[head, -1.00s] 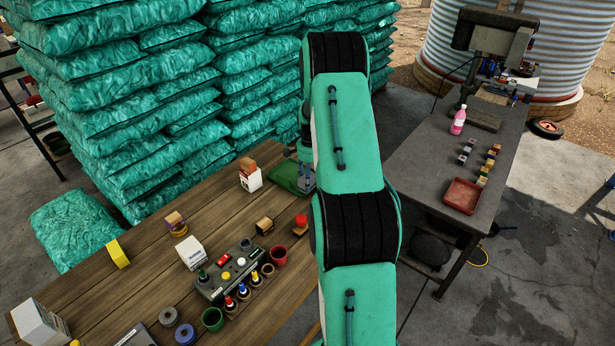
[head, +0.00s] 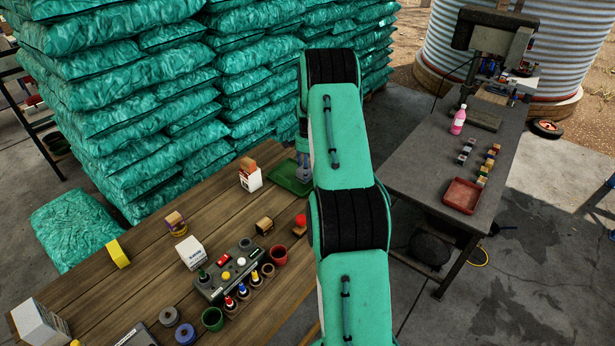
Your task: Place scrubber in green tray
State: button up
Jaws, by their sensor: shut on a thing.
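The green tray (head: 291,178) lies at the far right end of the wooden table, partly hidden behind my arm. My gripper (head: 303,176) points down at the tray, over its right part. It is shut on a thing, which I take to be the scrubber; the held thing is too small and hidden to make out. I cannot tell whether it touches the tray floor.
A white box with a brown block (head: 250,178) stands just left of the tray. A red-topped item (head: 300,222), a red cup (head: 278,256) and a control box (head: 225,272) are nearer. A red tray (head: 462,195) is on the grey table.

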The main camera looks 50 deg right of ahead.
jog(key=shift+f, duration=1.75)
jog(key=o, duration=1.2)
jog(key=shift+f, duration=0.1)
notch_tip(320, 180, up, 12)
jog(key=shift+r, duration=0.15)
